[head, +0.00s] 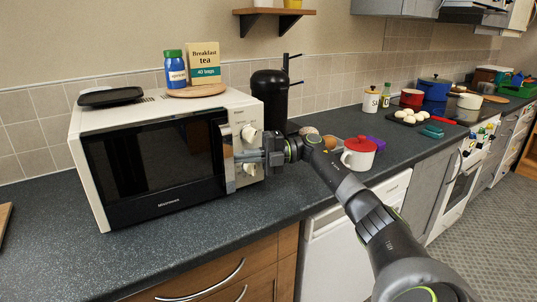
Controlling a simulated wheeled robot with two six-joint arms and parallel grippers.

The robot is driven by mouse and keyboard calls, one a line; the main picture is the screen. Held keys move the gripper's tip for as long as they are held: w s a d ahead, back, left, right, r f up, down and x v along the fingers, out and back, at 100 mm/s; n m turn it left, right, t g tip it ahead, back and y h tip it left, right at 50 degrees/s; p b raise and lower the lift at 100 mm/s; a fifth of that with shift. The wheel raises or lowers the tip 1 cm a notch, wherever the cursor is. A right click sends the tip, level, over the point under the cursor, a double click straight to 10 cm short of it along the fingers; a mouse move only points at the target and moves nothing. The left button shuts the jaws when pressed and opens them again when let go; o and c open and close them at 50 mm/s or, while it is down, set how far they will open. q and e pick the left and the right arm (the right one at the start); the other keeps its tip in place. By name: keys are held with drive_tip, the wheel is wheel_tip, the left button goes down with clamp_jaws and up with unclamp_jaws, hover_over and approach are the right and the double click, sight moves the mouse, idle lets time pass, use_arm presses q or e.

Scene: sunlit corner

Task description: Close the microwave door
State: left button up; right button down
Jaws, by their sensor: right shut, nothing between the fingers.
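The white microwave (88,172) stands on the dark counter at the left. Its black door (150,165) lies across the front and looks flush or nearly flush with the body; I cannot tell whether a small gap is left. The metal handle strip (228,172) runs down the door's right edge, beside the knobs (249,133) on the control panel. My right gripper (243,157) is shut and empty, in front of the panel with its tips at or close to the handle strip. It hides part of the panel. My left gripper is out of view.
A spice jar (175,70), a tea box (204,62) and a black tray (110,96) sit on top of the microwave. The counter in front is clear.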

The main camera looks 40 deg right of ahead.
use_arm(q)
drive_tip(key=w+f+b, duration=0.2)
drive_tip(key=b, duration=0.1)
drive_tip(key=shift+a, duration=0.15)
use_arm(e)
drive_tip(key=v, duration=1.7)
drive_tip(key=shift+a, duration=0.1)
